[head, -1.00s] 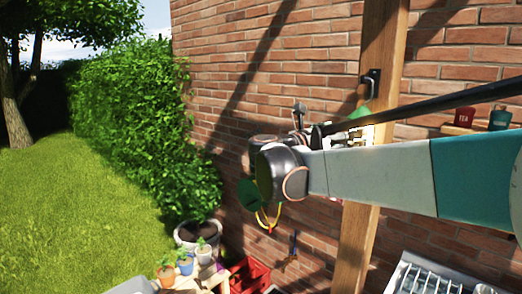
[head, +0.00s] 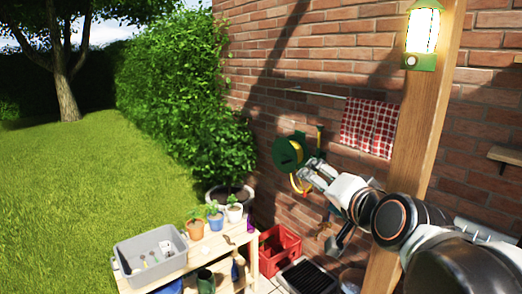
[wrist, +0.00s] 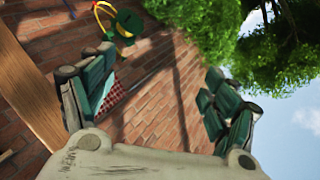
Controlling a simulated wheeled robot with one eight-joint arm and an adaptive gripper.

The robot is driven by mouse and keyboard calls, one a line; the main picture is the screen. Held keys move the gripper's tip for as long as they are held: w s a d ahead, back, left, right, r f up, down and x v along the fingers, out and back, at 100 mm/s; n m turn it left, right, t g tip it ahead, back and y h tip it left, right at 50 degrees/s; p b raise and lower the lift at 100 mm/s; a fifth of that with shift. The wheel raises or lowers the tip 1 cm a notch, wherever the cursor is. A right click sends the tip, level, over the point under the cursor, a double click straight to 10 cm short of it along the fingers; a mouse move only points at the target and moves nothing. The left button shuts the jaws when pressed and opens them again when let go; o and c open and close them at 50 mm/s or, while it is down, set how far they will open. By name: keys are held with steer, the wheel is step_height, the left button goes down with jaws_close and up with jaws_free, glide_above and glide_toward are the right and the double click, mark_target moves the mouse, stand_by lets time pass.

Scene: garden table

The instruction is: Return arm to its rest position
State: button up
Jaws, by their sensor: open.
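My gripper (head: 312,178) is raised in front of the brick wall in the head view, with my arm reaching in from the lower right. In the wrist view my gripper (wrist: 158,105) has its two green-padded fingers spread wide apart, with nothing between them but the wall and hedge behind. It holds nothing.
A wooden post (head: 415,150) with a lit lamp (head: 422,30) stands close behind my arm. A green hose reel (head: 288,153) and a checked cloth (head: 368,127) hang on the wall. Below left, a bench (head: 215,245) bears a grey tub (head: 128,266) and potted plants; a red crate (head: 283,262) stands beside it. Open lawn lies left.

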steer(key=s+d+f+n+g+h+b, duration=0.1)
steer(key=s+d+f+n+g+b, duration=0.1)
steer(key=s+f, duration=0.3)
steer(key=s+d+f+n+g+h+b, duration=0.1)
steer(key=s+f, duration=0.5)
steer(key=f, duration=0.6)
steer(key=s+d+f+n+g+b, duration=0.3)
steer(key=s+f+n+g+b, duration=0.1)
steer(key=f, duration=0.5)
steer(key=shift+s+f+n+h+b, duration=0.2)
steer(key=shift+s+n+h+b, duration=0.15)
steer(key=shift+s, duration=0.45)
steer(key=shift+a, duration=0.1)
